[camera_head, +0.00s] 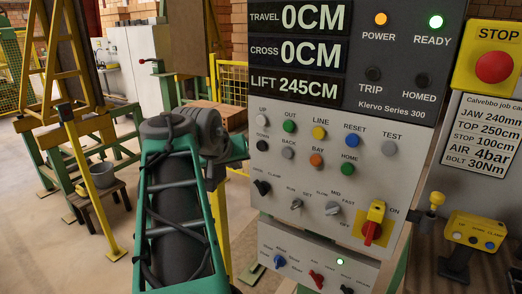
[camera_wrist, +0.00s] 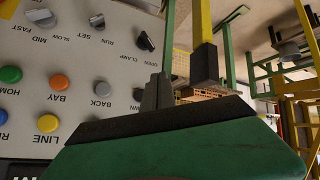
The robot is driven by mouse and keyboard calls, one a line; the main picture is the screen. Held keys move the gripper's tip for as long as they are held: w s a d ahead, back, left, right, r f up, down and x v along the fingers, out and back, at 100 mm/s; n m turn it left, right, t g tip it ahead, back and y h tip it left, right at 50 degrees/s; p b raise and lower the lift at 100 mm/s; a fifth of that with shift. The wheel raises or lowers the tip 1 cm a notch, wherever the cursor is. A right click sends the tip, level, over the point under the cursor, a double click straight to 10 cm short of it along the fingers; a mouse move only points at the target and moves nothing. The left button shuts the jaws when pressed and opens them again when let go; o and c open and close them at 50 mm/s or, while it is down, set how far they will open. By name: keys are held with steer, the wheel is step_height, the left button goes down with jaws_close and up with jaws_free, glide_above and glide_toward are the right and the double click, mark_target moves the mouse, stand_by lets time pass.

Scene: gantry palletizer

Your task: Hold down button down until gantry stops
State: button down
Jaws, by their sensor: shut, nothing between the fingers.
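The control panel (camera_head: 330,180) fills the right of the head view. Its DOWN button (camera_head: 262,146) is small and black, at the left end of the lower button row, below the white UP button (camera_head: 262,119). The display (camera_head: 300,50) reads travel 0 cm, cross 0 cm and lift 245 cm. My gripper (camera_wrist: 157,93) is shut and empty, its grey tip beside the DOWN button (camera_wrist: 138,94) in the wrist view. I cannot tell whether the tip touches the button. In the head view my arm comes up left of the panel.
A red STOP button (camera_head: 493,66) is at the upper right. The grey BACK button (camera_head: 288,153) is close to DOWN. Yellow and green gantry frames (camera_head: 60,100) stand behind on the left.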

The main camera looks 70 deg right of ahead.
mark_target(262, 146)
steer(key=shift+s+d+p, duration=0.2)
steer(key=shift+d+p, duration=0.05)
steer(key=shift+d, duration=1.2)
steer(key=shift+s+d+p, duration=0.2)
steer(key=shift+d+p, duration=0.1)
steer(key=shift+d, duration=1.1)
steer(key=shift+s+d+p, duration=0.2)
steer(key=shift+d+p, duration=0.05)
steer(key=shift+d, duration=1.2)
steer(key=shift+s+d, duration=0.1)
steer(key=shift+d, duration=0.3)
